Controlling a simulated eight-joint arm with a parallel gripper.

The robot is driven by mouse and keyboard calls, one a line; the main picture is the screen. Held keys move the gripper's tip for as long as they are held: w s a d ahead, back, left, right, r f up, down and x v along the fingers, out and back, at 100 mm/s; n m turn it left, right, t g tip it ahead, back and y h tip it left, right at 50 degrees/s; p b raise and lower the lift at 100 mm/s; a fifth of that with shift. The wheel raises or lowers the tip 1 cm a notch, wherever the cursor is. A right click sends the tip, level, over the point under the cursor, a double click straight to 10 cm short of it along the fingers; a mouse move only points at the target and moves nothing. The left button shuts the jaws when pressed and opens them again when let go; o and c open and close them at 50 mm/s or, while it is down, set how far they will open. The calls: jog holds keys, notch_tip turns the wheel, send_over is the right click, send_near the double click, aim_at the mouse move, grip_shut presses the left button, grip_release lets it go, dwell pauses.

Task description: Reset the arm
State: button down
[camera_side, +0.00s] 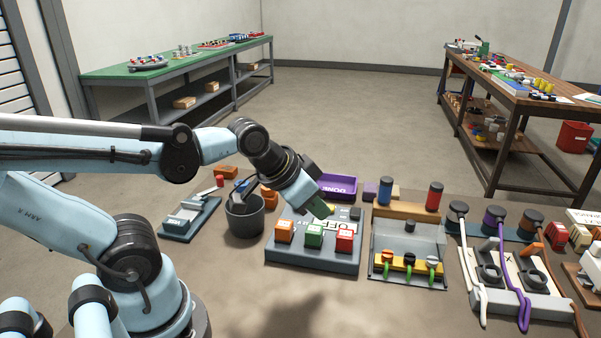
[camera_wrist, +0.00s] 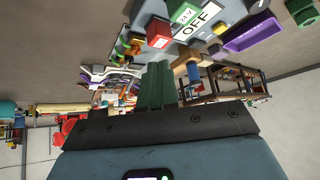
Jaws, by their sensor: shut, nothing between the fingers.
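My arm reaches in from the left in the side view, and my gripper (camera_side: 322,209) hangs above the back of a grey panel (camera_side: 300,260) that carries an orange, a green and a red block. It points down and to the right. In the wrist view, the two dark green fingers of my gripper (camera_wrist: 156,75) lie together with no visible gap. Nothing shows between them. I cannot tell the exact height of the fingertips above the panel.
A dark bucket (camera_side: 244,218) and a purple tray (camera_side: 338,187) stand near the panel. To the right are a fixture with green levers (camera_side: 408,285) and a cable unit (camera_side: 507,275). A green bench (camera_side: 110,72) and a wooden bench (camera_side: 510,88) stand behind, with open floor between.

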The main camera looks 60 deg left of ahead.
jog(key=shift+s+f+n, duration=0.1)
jog(key=shift+s+n, duration=0.4)
jog(key=shift+s, duration=0.15)
